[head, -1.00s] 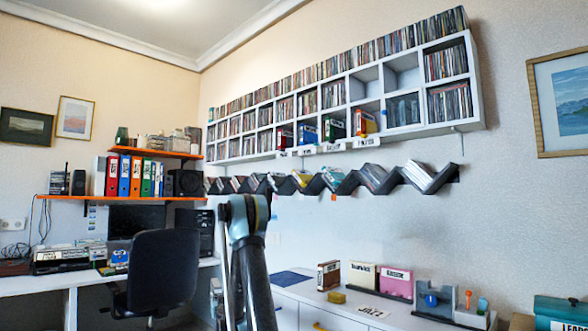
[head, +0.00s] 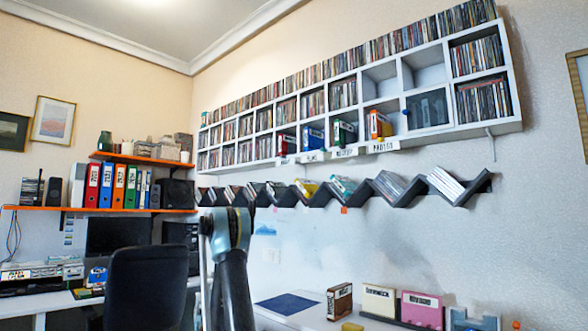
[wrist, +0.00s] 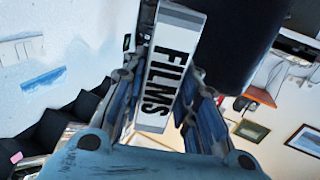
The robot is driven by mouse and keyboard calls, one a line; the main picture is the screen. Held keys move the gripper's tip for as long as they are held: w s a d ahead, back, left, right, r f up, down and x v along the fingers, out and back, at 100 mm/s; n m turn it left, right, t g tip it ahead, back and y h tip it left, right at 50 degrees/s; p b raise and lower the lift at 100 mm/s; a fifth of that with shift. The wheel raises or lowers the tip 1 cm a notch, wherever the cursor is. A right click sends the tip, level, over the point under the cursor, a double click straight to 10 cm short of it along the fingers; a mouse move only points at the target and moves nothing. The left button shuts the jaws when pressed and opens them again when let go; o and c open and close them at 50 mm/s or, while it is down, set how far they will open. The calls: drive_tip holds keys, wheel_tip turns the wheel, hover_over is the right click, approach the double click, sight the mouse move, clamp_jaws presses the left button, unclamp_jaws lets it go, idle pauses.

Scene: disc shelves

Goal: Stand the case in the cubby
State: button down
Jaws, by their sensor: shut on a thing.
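My gripper (wrist: 162,92) is shut on a case (wrist: 168,65) with a white label reading "FILMS", in the wrist view. The case sits between the two blue fingers, its lettering running along its length. The head view shows part of my arm, but the gripper and held case cannot be made out there. The white cubby shelf (head: 470,133) hangs high on the wall in the head view. Its lower row holds a blue case (head: 313,138), a green case (head: 345,132) and an orange case (head: 380,124), with small tags below. Two upper cubbies (head: 381,82) look empty.
A dark zigzag rack (head: 405,192) with discs runs below the shelf. A cream box (head: 378,303) and a pink box (head: 422,310) stand on the low cabinet. A black chair (head: 147,285) and a desk are at left.

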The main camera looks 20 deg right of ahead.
drive_tip(key=shift+d, duration=0.35)
